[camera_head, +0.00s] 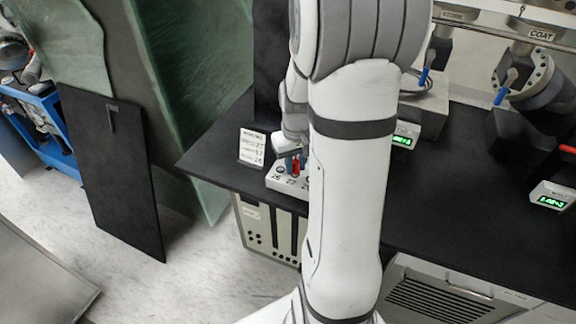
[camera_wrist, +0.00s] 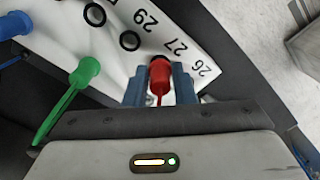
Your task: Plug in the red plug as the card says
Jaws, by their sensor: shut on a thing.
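My gripper (camera_wrist: 159,84) is shut on the red plug (camera_wrist: 160,76), whose body sits between the two blue-grey fingers. In the head view my gripper (camera_head: 290,160) points down over the white socket panel (camera_head: 276,184), with the red plug (camera_head: 296,168) at its tip. In the wrist view the panel (camera_wrist: 195,50) shows dark round sockets and the numbers 29, 27 and 26. The plug is over the edge of a socket near 27 and 26; its tip is hidden, so whether it is inserted cannot be told. The card (camera_head: 252,147) stands behind the panel, its lines too small to read surely.
A green plug (camera_wrist: 86,70) and a blue plug (camera_wrist: 12,24) show at the left in the wrist view. The black bench top (camera_head: 440,210) is mostly clear to the right. Devices with green displays (camera_head: 552,197) stand farther right. A dark board (camera_head: 112,175) leans at the left.

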